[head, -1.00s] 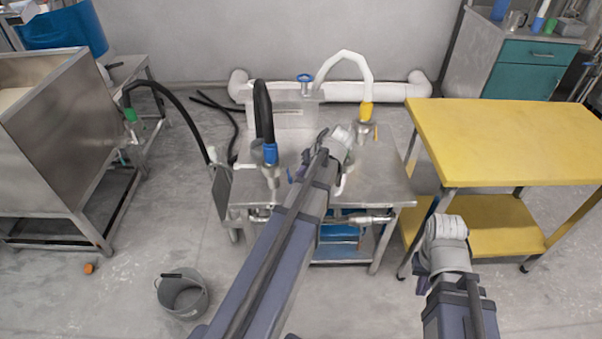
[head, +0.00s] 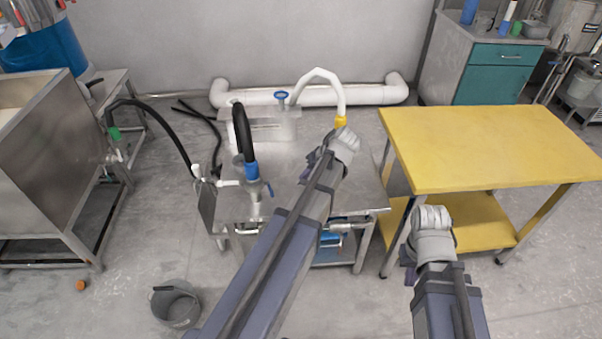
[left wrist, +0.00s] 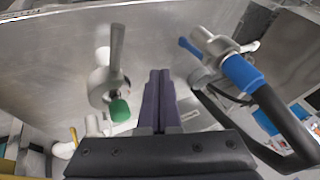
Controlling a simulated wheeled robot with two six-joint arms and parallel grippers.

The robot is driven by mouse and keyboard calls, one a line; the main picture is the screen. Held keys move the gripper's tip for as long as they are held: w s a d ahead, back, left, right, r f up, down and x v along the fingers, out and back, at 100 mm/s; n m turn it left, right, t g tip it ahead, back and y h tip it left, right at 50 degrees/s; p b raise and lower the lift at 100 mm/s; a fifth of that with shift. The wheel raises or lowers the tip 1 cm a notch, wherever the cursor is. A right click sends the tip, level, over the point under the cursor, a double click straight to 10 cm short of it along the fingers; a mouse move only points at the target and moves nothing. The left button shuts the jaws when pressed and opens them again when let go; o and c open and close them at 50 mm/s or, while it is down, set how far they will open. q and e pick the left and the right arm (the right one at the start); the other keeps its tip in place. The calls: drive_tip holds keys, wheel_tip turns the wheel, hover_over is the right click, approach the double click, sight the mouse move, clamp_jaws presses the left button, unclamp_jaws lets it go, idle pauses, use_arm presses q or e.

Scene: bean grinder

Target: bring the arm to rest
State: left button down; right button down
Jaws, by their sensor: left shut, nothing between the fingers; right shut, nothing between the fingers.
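My left arm (head: 275,255) reaches up across the middle of the head view, its wrist (head: 340,145) in front of the steel table. In the left wrist view my left gripper (left wrist: 160,85) is shut and empty, its two dark fingers side by side. There a valve with a green end (left wrist: 120,109) is left of the fingers and a blue-collared hose fitting (left wrist: 241,73) right of them; contact does not show. In the head view my right gripper (head: 410,276) is shut, small and partly hidden by its wrist, over the floor before the yellow table.
The steel table (head: 290,180) carries a black hose (head: 242,130) with a blue collar and a white hose (head: 318,75). A yellow table (head: 480,145) stands right, a steel tank (head: 40,175) left. A grey bucket (head: 177,306) stands on the floor, bottom left.

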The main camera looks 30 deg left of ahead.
use_arm(q)
drive_tip(key=shift+d+r, duration=0.1)
drive_tip(key=shift+d, duration=0.1)
drive_tip(key=s+d+f+m+g+h, duration=0.1)
drive_tip(key=s+d+f+m+h, duration=0.1)
drive_tip(key=s+d+m, duration=0.65)
drive_tip(key=s+d+f+m+h, duration=0.1)
drive_tip(key=s+d+m+h, duration=0.2)
drive_tip(key=s+d, duration=0.95)
drive_tip(key=w+d+r+p, duration=0.1)
drive_tip(key=w+r+p, duration=0.1)
drive_tip(key=r+p, duration=0.5)
drive_tip(key=w+d+r+p, duration=0.2)
drive_tip(key=r+p, duration=0.5)
drive_tip(key=shift+d, duration=0.3)
drive_tip(key=shift+n, duration=0.25)
